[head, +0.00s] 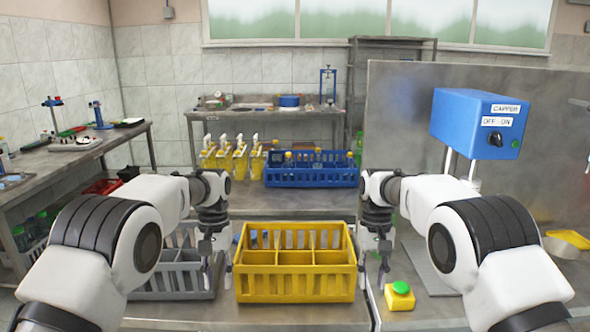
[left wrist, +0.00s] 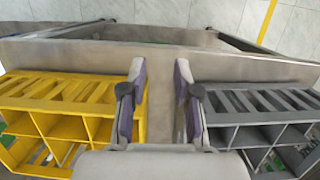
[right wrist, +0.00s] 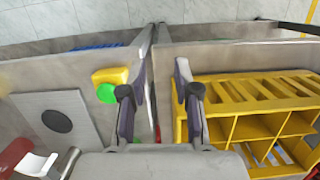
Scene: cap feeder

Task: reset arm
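My left gripper (head: 218,272) hangs pointing down between the grey crate and the yellow crate. In the left wrist view its two fingers (left wrist: 160,85) stand apart with nothing between them. My right gripper (head: 373,270) hangs pointing down just right of the yellow crate. In the right wrist view its fingers (right wrist: 160,85) are also apart and empty. Both arms reach forward in from the lower corners of the head view, at about the same height.
A yellow divided crate (head: 295,257) stands between the grippers, with a grey crate (head: 172,282) left of it. A yellow box with a green button (head: 399,296) sits right of my right gripper, below the blue capper (head: 478,122). A blue crate (head: 312,175) holds bottles behind.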

